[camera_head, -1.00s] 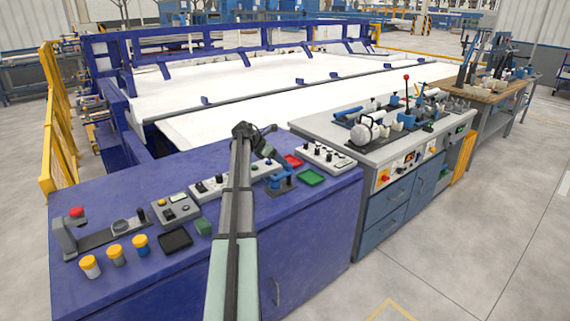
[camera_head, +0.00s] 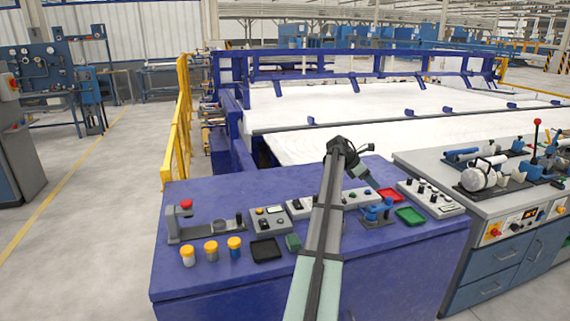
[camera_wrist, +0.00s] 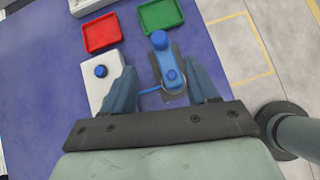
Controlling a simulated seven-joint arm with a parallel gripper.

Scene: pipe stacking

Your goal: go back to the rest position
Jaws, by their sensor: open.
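The blue pipe pieces (camera_head: 377,212) stand on a small grey base on the blue bench, right of the middle in the head view. In the wrist view the blue pipe stack (camera_wrist: 160,42) lies straight below and beyond the fingertips. My gripper (camera_wrist: 161,68) is open, with one finger on each side of the picture of the stack. I see nothing held between the fingers. In the head view my gripper (camera_head: 370,181) hangs above and behind the stack, partly hidden by my own wrist; its fingers are too small to make out there.
A red tray (camera_head: 389,195) and a green tray (camera_head: 410,216) lie near the stack. Control boxes (camera_head: 269,220), a black tray (camera_head: 265,250) and several yellow-capped jars (camera_head: 211,250) stand on the left. A grey workbench (camera_head: 450,165) with fixtures adjoins on the right. Air above the bench is free.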

